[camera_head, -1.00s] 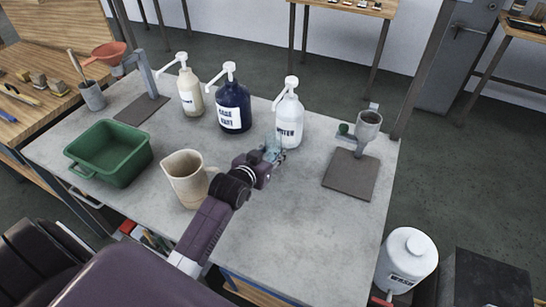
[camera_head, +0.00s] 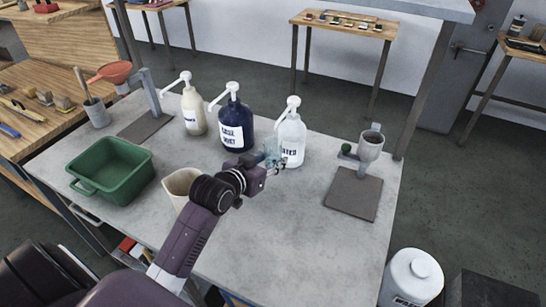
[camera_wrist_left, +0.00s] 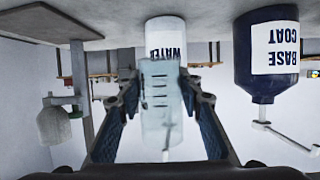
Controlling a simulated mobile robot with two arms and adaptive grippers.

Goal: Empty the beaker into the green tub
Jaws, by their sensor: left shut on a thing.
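My left gripper (camera_head: 273,166) is shut on the beaker, a clear bluish vessel with dark graduation marks. The beaker (camera_wrist_left: 161,105) shows between the two fingers in the left wrist view, which is upside down. In the head view the beaker (camera_head: 270,158) is mostly hidden by the gripper and is near the white WATER bottle (camera_head: 291,140). I cannot tell how much liquid it holds. The green tub (camera_head: 112,175) stands at the table's left, well away from the gripper. My right gripper is not in view.
A beige jug (camera_head: 180,184) stands partly behind my left arm, between it and the tub. The dark BASE COAT bottle (camera_head: 234,122) and a cream pump bottle (camera_head: 194,112) stand at the back. A funnel stand (camera_head: 353,193) is at the right. The table's front right is clear.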

